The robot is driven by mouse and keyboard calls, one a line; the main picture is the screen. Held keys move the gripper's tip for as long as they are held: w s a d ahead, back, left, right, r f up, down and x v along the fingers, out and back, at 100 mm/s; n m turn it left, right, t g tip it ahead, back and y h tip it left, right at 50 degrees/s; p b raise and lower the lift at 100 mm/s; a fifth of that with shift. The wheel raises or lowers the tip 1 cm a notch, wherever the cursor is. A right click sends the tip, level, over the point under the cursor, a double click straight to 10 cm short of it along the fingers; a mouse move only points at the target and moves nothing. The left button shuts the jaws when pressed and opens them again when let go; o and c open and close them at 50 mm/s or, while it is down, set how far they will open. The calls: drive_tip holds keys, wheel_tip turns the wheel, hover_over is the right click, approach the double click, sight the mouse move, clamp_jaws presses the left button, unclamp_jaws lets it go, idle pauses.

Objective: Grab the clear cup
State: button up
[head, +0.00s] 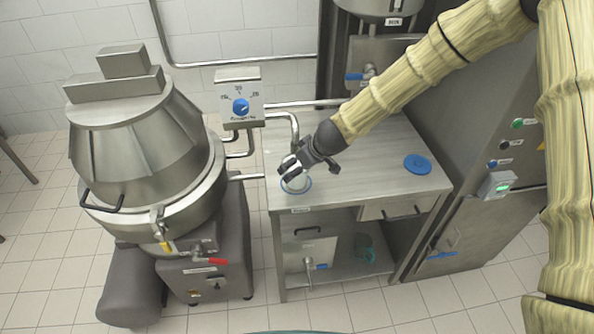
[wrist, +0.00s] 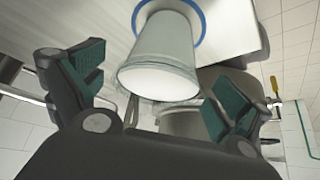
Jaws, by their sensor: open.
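The clear cup (head: 295,185) stands near the left front corner of the steel table, mostly behind my gripper (head: 304,163) in the head view. In the wrist view the clear cup (wrist: 158,55) looks grey and see-through, with its wide rim toward me. Its narrow end is at a blue ring (wrist: 200,28) on the tabletop. My gripper (wrist: 157,90) is open and empty, with one finger on each side of the cup in the picture. Gaps show between the cup and both fingers. How deep the cup sits between them is hard to tell.
A blue disc (head: 418,165) lies on the right of the steel table (head: 365,185). A large steel mixing kettle (head: 145,150) and a dial box (head: 240,100) stand to the left. A steel cabinet (head: 480,130) is at the right. A greenish container (head: 364,249) is on the lower shelf.

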drive_tip(key=c, duration=1.1)
drive_tip(key=shift+c, duration=0.4)
drive_tip(key=shift+r, duration=0.1)
